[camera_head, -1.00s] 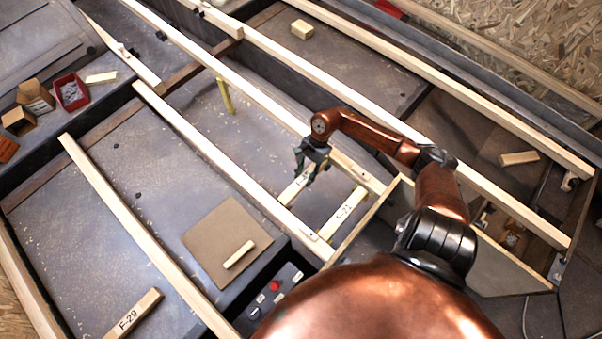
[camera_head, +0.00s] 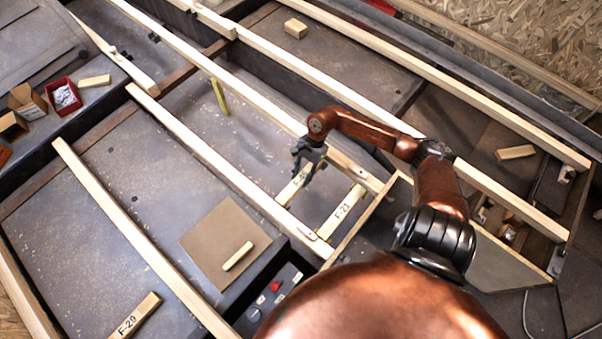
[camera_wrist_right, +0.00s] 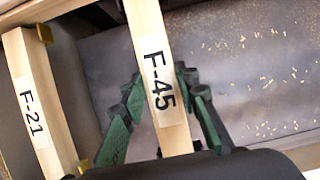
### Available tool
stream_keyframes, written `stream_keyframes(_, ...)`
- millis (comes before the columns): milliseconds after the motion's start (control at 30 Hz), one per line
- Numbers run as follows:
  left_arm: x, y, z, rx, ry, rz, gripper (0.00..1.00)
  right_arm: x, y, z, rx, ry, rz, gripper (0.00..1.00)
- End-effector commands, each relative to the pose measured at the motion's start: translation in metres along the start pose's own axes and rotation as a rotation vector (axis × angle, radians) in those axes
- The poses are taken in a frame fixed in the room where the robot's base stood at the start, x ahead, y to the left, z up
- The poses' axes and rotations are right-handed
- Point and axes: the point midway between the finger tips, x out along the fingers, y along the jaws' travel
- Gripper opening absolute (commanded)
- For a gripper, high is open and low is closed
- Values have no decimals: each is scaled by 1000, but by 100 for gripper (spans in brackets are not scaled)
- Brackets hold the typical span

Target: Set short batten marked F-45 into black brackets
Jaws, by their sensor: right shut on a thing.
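The short batten marked F-45 (camera_wrist_right: 160,85) is pale wood with a white label. My right gripper (camera_wrist_right: 165,110) is shut on it, with green-black fingers on either side. In the head view, my right gripper (camera_head: 308,162) is over the batten (camera_head: 291,190), between two long rails. Another short batten marked F-21 (camera_head: 342,212) spans the rails to its right; it also shows in the wrist view (camera_wrist_right: 33,95), with yellow brackets at its ends. I cannot clearly make out black brackets at the F-45 batten's ends. My left gripper is not in view.
A batten marked F-29 (camera_head: 135,315) lies at the lower left. A red bin (camera_head: 63,97) stands at the far left. Long rails (camera_head: 215,170) border the working gap.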

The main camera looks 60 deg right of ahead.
Motion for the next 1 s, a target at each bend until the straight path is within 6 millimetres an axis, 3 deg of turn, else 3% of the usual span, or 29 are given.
stream_keyframes(200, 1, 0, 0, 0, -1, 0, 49, 0, 0, 0, 0, 1, 0, 0)
stream_keyframes(233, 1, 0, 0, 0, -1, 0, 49, 0, 0, 0, 0, 1, 0, 29)
stream_keyframes(500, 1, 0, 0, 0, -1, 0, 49, 0, 0, 0, 0, 1, 0, 48)
stream_keyframes(833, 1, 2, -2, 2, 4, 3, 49, -2, 0, -1, 0, 2, 1, 49)
stream_keyframes(1000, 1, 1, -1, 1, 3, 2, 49, -22, 0, -2, -1, 5, -1, 49)
